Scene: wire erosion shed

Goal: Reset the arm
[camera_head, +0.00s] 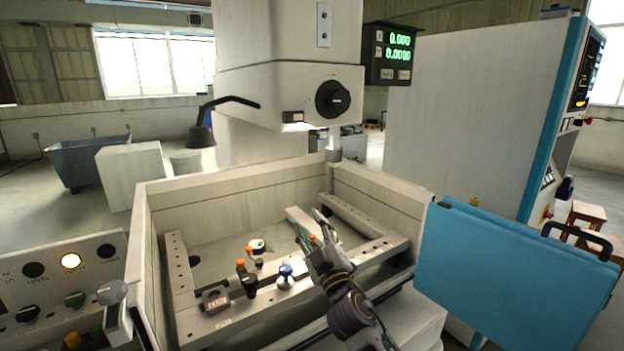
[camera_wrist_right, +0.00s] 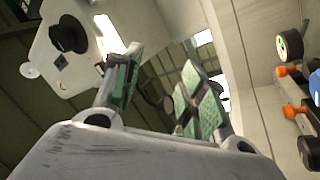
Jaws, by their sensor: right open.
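My right gripper (camera_head: 311,232) is in the head view, over the right part of the machine's open work tank (camera_head: 240,182). Its arm comes in from the bottom and the fingers point up and away. In the right wrist view the two green-padded fingers (camera_wrist_right: 160,88) stand apart with nothing between them. The right gripper is open and empty. My left gripper is in neither view.
Knobs and fittings, among them a blue-topped one (camera_head: 286,271), stand on the tank's front rail left of the gripper. The machine head (camera_head: 290,90) hangs above. A blue panel (camera_head: 515,268) is at right, a control panel (camera_head: 62,280) at left.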

